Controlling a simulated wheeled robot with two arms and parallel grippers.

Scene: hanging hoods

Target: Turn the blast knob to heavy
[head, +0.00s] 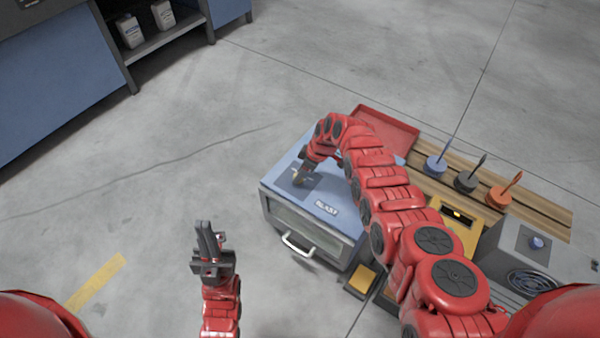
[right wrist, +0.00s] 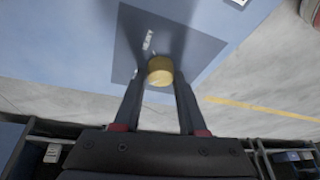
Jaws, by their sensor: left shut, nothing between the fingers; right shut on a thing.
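The blast cabinet is a blue-topped box (head: 333,191) with a "BLAST" label (head: 326,208) and a window and handle at its front. In the right wrist view a yellowish round knob (right wrist: 159,72) sits on a dark square plate (right wrist: 190,45) on the blue top. The word "HEAVY" (right wrist: 148,40) is printed on the plate, just beyond the knob. My right gripper (head: 300,178) is shut on the knob, its fingertips on either side. The knob's pointer direction cannot be told. My left gripper (head: 208,228) is shut and empty, left of the cabinet over the floor.
A red tray (head: 388,130) lies behind the cabinet. A wooden board (head: 540,208) holds blue, dark and orange knob-like items. A yellow device (head: 465,215) and a grey box (head: 525,250) stand at right. Floor at left is clear.

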